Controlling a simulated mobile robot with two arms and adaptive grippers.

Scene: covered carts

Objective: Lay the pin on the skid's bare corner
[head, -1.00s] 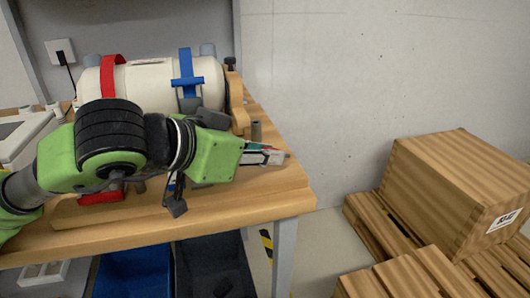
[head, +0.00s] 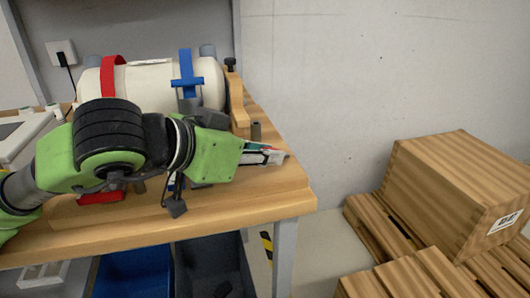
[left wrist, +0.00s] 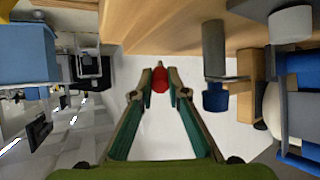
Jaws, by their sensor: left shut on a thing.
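My left gripper (head: 278,157) reaches over the right end of the workbench, pointing right. In the left wrist view its green-padded fingers (left wrist: 160,82) close at their tips on a small red piece, which I take to be the pin (left wrist: 160,79). Only a speck of red shows at the fingertips in the head view, so the pin's length and tilt are hidden. The wooden slatted skid (head: 372,217) stands on the floor at the lower right, apart from the gripper. A wooden crate (head: 455,190) with a white label covers part of it. My right gripper is out of view.
The wooden workbench (head: 250,208) carries a cream cylinder (head: 145,82) with red and blue straps, and a short grey post (head: 256,131). Blue and dark bins (head: 130,272) sit beneath. Bare slats (head: 420,278) lie before the crate. A gap of floor separates bench and skid.

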